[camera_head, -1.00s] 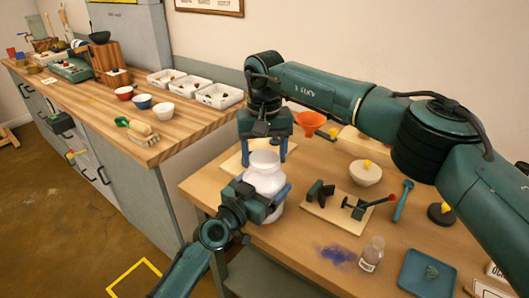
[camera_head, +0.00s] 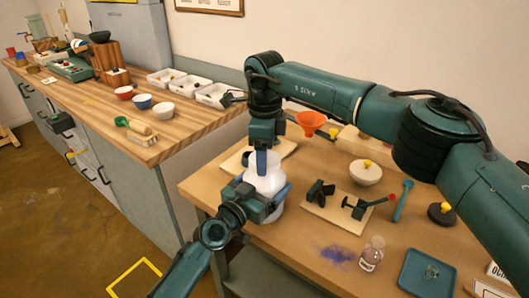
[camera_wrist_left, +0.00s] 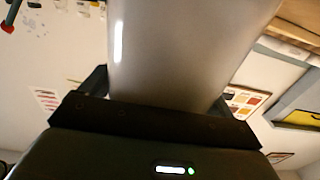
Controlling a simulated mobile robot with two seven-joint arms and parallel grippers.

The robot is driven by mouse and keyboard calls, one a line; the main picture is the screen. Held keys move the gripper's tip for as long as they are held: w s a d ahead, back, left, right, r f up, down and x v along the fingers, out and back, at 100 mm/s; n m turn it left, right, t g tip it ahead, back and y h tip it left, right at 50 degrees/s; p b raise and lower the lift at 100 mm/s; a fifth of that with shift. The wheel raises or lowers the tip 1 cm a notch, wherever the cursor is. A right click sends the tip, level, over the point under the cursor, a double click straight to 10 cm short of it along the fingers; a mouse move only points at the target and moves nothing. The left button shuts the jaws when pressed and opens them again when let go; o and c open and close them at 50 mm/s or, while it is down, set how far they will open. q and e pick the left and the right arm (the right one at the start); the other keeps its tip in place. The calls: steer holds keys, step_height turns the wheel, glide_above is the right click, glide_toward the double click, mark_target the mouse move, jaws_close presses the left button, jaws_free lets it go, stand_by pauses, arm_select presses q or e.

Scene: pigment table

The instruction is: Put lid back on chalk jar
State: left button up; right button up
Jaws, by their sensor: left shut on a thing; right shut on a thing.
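The white chalk jar (camera_head: 266,186) stands upright at the left end of the front table. My left gripper (camera_head: 260,198) is shut around its body, one finger on each side. In the left wrist view the jar's smooth pale wall (camera_wrist_left: 185,50) fills the space between the fingers. My right gripper (camera_head: 263,162) points straight down over the jar and is shut on the white lid (camera_head: 274,158) at its top. One finger shows in front and hides part of the lid. I cannot tell how firmly the lid is seated.
Right of the jar are a board (camera_head: 345,212) with black clamps, a bowl (camera_head: 365,173), an orange funnel (camera_head: 310,121), a small glass bottle (camera_head: 372,254) and a blue tray (camera_head: 428,272). Purple powder (camera_head: 337,255) lies at the front. A wooden counter (camera_head: 190,128) stands behind at left.

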arm_select(q)
steer(key=shift+f, duration=0.1)
arm_select(e)
steer(key=m, duration=0.4)
steer(key=shift+m, duration=0.3)
steer(key=m, duration=1)
steer(key=shift+m, duration=0.4)
steer(key=m, duration=1)
steer(key=shift+f, duration=0.1)
steer(key=o, duration=1.1)
